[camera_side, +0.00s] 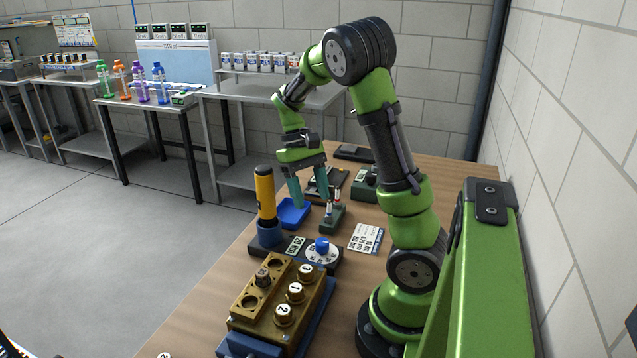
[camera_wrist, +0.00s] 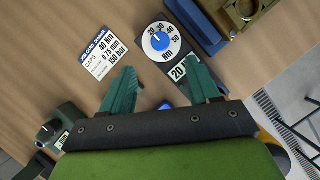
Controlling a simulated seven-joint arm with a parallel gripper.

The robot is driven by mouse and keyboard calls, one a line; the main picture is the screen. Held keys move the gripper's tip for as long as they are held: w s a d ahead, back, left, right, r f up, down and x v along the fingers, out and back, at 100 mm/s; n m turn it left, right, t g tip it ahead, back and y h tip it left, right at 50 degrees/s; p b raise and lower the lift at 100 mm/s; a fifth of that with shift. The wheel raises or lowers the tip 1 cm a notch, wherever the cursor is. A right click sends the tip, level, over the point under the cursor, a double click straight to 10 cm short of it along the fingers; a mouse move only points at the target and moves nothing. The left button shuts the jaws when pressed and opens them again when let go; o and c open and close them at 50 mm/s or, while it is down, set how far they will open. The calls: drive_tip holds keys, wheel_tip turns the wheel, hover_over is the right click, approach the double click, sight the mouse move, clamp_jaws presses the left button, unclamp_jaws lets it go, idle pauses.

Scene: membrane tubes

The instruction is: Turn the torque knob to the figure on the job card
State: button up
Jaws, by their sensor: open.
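The torque knob is a blue knob (camera_side: 322,245) on a white numbered dial, set in a dark base beside a display that reads 20. In the wrist view the blue knob (camera_wrist: 160,41) sits on its dial marked 20 to 50 Nm; its exact pointer setting is too small to tell. The white job card (camera_side: 366,238) lies flat next to the dial; in the wrist view the card (camera_wrist: 101,52) reads caps 40 Nm, 0.75 mm, 150 bar. My gripper (camera_side: 309,188) is open and empty, above the table behind the dial, apart from the knob. Its fingertips (camera_wrist: 159,77) point toward the dial.
A yellow-handled tool (camera_side: 265,195) stands upright in the dial's base. A blue tray (camera_side: 292,213) and a small green rack (camera_side: 333,217) with vials are below my gripper. A brass block (camera_side: 262,310) with numbered caps stands in front of the dial.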

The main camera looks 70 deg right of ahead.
sight(322, 241)
drive_tip(key=x, duration=1.1)
drive_tip(key=shift+w, duration=0.1)
drive_tip(key=c, duration=1)
drive_tip(key=shift+c, duration=0.2)
